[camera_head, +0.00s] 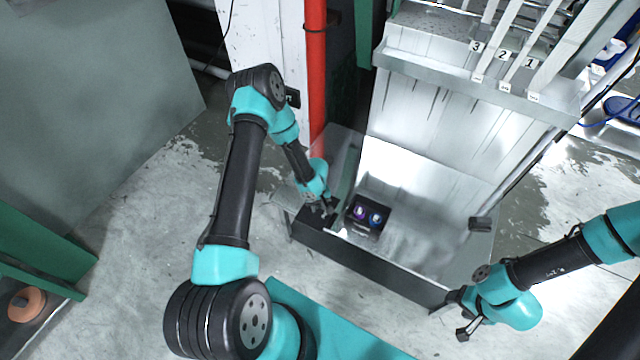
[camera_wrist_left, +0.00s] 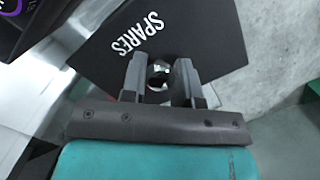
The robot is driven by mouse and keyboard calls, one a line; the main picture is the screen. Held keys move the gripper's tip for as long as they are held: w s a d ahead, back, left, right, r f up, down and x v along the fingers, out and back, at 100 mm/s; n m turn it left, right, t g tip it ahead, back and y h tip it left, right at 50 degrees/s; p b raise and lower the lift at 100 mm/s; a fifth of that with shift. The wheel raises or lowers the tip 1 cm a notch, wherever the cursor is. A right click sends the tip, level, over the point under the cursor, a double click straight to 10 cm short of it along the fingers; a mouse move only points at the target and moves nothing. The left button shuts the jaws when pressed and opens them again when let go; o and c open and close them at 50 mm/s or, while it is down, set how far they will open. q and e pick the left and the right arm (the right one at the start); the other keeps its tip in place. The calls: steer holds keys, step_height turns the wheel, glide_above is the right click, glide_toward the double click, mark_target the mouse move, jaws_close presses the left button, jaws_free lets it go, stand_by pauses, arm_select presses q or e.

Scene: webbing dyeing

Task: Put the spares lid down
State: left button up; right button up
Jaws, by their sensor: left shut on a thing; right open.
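The spares lid (camera_wrist_left: 205,35) is a dark flat panel with white "SPARES" lettering and a small round metal knob (camera_wrist_left: 158,74). My left gripper (camera_wrist_left: 160,66) is shut on this knob, with one finger on each side. My right gripper (camera_head: 463,317) is open and empty at the lower right.
A tall metal machine (camera_head: 420,115) with white webbing strips and tags 1, 2 and 3 stands behind the bench (camera_head: 375,272). A red pipe (camera_head: 316,80) rises behind my left gripper. The concrete floor (camera_head: 130,230) at left is clear.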

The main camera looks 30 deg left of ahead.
arm_select(q)
steer(key=shift+w+a+f, duration=0.2)
steer(key=shift+w+a, duration=0.95)
steer(key=shift+w, duration=0.7)
steer(key=shift+w+a+f, duration=0.2)
steer(key=shift+w+a, duration=0.9)
steer(key=shift+w, duration=0.75)
steer(key=shift+w+a+f, duration=0.2)
steer(key=shift+w+a, duration=0.95)
steer(key=shift+w, duration=0.7)
steer(key=shift+w, duration=0.1)
steer(key=shift+w+a, duration=0.15)
steer(key=shift+w, duration=0.05)
steer(key=shift+f, duration=1.8)
steer(key=shift+f, duration=0.1)
steer(key=o, duration=1)
steer(key=shift+c, duration=0.2)
step_height(320, 180, up, 12)
steer(key=w+a, duration=0.1)
steer(key=shift+a, duration=0.15)
